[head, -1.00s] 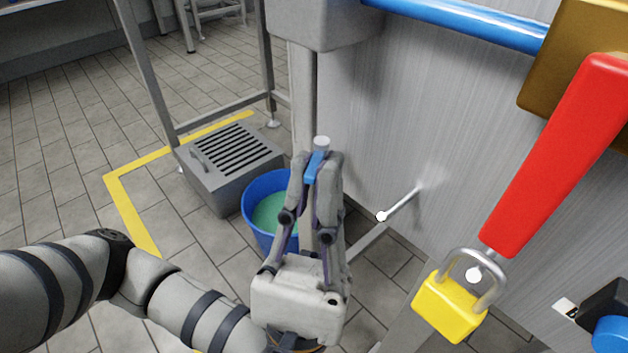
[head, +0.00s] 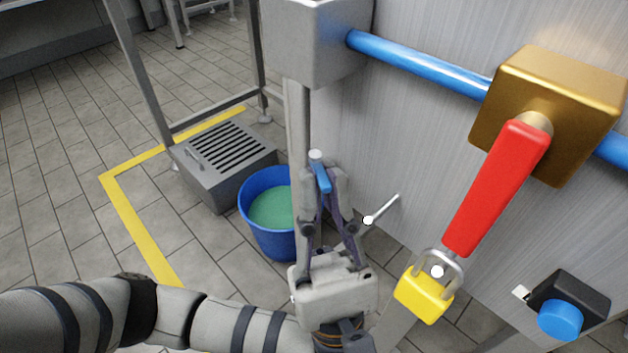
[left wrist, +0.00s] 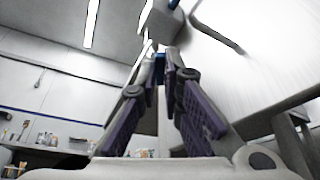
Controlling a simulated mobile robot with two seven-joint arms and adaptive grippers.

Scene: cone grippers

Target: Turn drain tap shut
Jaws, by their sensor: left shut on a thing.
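The drain tap shows as a small blue lever (head: 321,176) with a pale grey round cap (head: 316,155) at its far end. It is in front of the steel tank wall, near a vertical grey pipe. My left gripper (head: 325,184) is shut on the blue lever, with a finger on each side. The lever points toward me and slightly right from the cap. In the left wrist view the blue lever (left wrist: 160,66) shows between the fingertips. The fingers hide part of the lever. My right gripper is not in view.
A blue bucket (head: 254,234) with green liquid stands left of my left gripper. A white-tipped rod (head: 383,209) sticks out close on the right. Further right are a red lever (head: 497,187) and a yellow padlock (head: 423,297). A grated grey box (head: 205,187) is behind left.

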